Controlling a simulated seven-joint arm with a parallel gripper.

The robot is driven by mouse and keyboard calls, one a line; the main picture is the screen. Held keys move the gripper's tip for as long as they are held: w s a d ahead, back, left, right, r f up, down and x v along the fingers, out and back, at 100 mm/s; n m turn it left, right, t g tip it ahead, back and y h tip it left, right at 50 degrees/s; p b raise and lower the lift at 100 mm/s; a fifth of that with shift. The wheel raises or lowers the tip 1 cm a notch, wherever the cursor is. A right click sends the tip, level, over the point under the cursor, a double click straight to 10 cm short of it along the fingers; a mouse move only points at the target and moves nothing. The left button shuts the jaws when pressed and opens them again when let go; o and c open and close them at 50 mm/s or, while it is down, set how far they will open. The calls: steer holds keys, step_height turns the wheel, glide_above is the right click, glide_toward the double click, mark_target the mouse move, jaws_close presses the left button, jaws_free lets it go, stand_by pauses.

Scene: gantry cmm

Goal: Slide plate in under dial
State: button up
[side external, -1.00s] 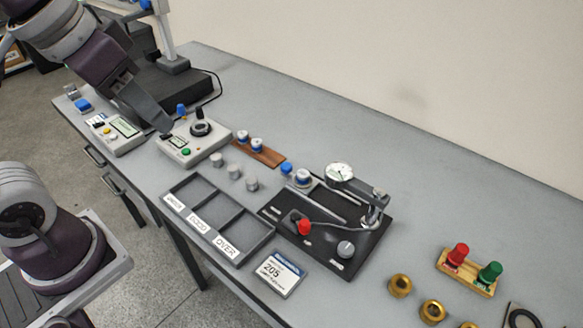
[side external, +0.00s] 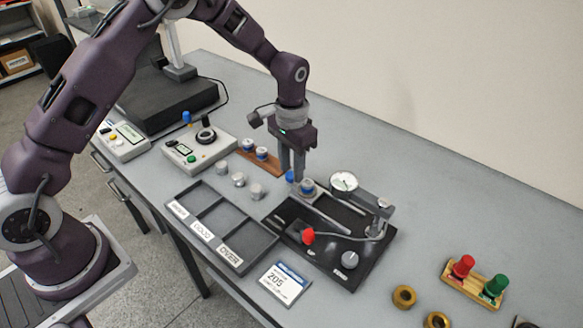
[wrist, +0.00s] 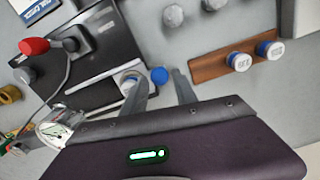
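The black dial stand base (side external: 355,274) carries two rails and the round white dial (side external: 343,182) on an arm. A blue knob (side external: 290,176) is at the plate's outer end, clear of the dial. My gripper (side external: 291,173) points down over this knob. In the wrist view the fingers are apart, with the blue knob (wrist: 159,76) between their tips. Whether they touch it cannot be told. The left finger partly hides the gauge part (wrist: 130,80).
A wooden rack (side external: 272,167) with two blue-topped parts stands just left of my gripper. Several grey cylinders (side external: 239,180) and a labelled three-bin tray (side external: 262,246) lie in front. A red knob (side external: 308,236) stands on the base's front. Brass rings lie at right.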

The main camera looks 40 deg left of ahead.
mark_target(307, 181)
steer(key=shift+f, duration=0.4)
steer(key=shift+c, duration=0.4)
jaws_close()
steer(key=shift+d+r, duration=0.1)
steer(key=shift+d, duration=2.3)
steer(key=shift+o, duration=0.4)
jaws_free()
